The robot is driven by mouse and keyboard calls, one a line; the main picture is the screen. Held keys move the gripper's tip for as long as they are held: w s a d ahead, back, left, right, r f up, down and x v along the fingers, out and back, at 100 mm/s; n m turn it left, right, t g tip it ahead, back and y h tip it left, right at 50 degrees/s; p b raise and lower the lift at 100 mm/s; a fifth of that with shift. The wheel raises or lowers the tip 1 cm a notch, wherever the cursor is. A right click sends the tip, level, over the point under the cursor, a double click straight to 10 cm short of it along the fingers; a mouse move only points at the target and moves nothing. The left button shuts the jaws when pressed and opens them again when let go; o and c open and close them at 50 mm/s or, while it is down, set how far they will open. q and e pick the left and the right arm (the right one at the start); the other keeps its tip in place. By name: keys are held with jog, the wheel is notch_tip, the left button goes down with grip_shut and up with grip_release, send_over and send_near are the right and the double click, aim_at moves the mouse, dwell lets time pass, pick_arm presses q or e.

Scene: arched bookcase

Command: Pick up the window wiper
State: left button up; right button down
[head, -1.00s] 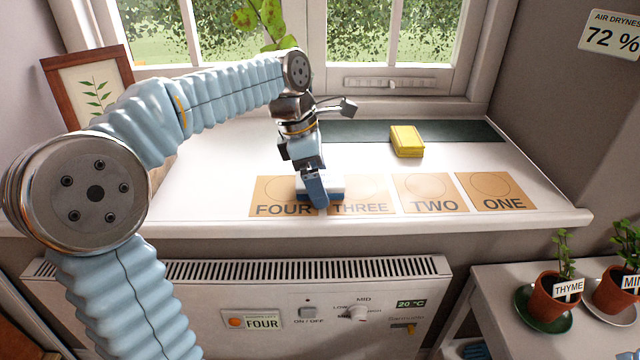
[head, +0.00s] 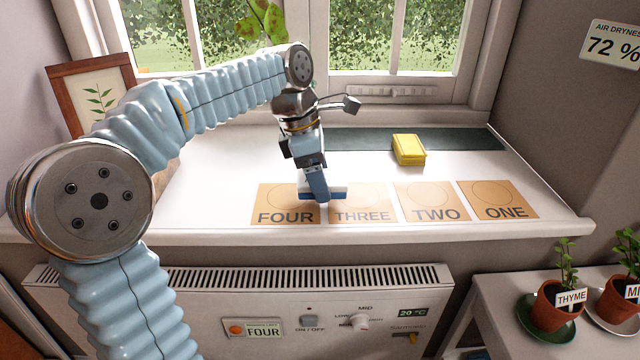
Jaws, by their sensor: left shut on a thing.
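A small white and blue object, which looks to be the window wiper (head: 337,192), is at the sill's front, over the line between the cards marked FOUR and THREE. My left gripper (head: 318,190) points down and is shut on it. The gripper's blue finger hides the middle of the wiper; its white and blue ends show on both sides. The wiper looks very close above the cards; I cannot tell the exact gap. My right gripper is not in view.
Cards marked FOUR (head: 286,214), THREE (head: 361,214), TWO (head: 437,213) and ONE (head: 504,210) line the white sill. A yellow block (head: 408,149) lies by a dark green strip (head: 468,139). A framed picture (head: 97,95) stands at left. Potted thyme (head: 553,303) is lower right.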

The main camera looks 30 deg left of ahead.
pick_arm(q)
jog(key=s+d+r, duration=0.9)
jog(key=s+r, duration=0.1)
jog(key=r, duration=0.1)
jog(key=shift+d+r+p, duration=0.2)
jog(key=shift+d+p, duration=0.2)
jog(key=shift+p, duration=0.05)
